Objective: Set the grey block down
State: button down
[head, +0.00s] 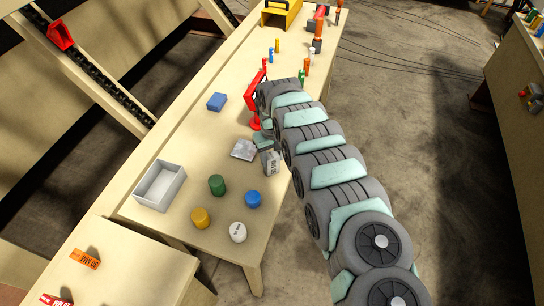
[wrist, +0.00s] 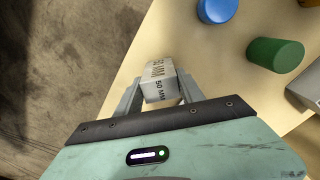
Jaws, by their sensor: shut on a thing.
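The grey block (head: 272,163) is a small box with dark print on it; "50 MM" reads on its face in the wrist view (wrist: 158,80). My gripper (wrist: 160,92) is shut on it, one finger on each side. In the head view my gripper (head: 266,147) is by the right edge of the pale table (head: 185,135), with the block below it. I cannot tell whether the block's underside touches the table or is just above it.
A silvery square plate (head: 243,150) lies just left of the block. A grey open tray (head: 160,186), a blue block (head: 216,101) and a red clamp-like thing (head: 255,120) are also there.

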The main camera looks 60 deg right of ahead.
jog(key=shift+f, duration=0.15)
jog(key=c, duration=0.7)
grip_release()
notch_tip(320, 180, up, 12)
jog(key=shift+r, duration=0.2)
dwell(0.6)
